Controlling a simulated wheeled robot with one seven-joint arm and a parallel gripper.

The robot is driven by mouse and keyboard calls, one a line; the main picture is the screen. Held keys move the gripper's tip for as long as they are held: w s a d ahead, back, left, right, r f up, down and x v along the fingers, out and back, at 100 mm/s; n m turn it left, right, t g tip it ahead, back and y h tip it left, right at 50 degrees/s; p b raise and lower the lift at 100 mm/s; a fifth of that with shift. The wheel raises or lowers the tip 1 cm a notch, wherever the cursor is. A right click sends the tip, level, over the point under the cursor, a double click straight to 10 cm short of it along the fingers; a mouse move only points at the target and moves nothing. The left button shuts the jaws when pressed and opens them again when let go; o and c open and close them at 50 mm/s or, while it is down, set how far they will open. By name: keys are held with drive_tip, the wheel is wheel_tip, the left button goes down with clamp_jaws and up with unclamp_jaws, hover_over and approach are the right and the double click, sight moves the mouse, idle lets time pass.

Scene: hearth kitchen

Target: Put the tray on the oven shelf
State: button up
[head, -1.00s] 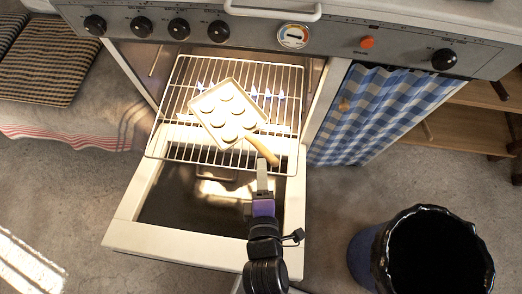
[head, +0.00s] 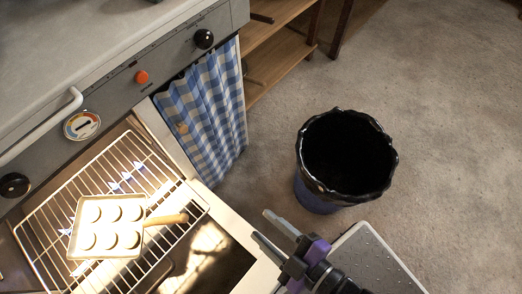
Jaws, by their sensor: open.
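The tray (head: 107,226) is a small pale pan with a wooden handle (head: 167,219) and several round pale pieces on it. It lies on the wire oven shelf (head: 42,252), with the handle pointing right. The shelf sticks out of the open oven. My gripper (head: 260,225) is open and empty, to the right of the handle and clear of it, near the right edge of the open oven door (head: 240,230).
A dark bin (head: 325,192) with a wavy rim stands on the floor right of my gripper. A blue checked curtain (head: 205,120) hangs beside the oven. Wooden shelves (head: 280,62) stand behind. The floor at right is clear.

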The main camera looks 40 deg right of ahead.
drive_tip(key=s+d+r+m+h, duration=0.2)
drive_tip(key=s+d+r+m, duration=0.3)
drive_tip(key=d+r+m, duration=0.3)
drive_tip(key=d+r, duration=0.1)
drive_tip(key=d, duration=0.2)
drive_tip(key=shift+s+r+m+t+h, duration=0.25)
drive_tip(key=shift+s+m+t+h, duration=0.05)
drive_tip(key=shift+s+m, duration=0.1)
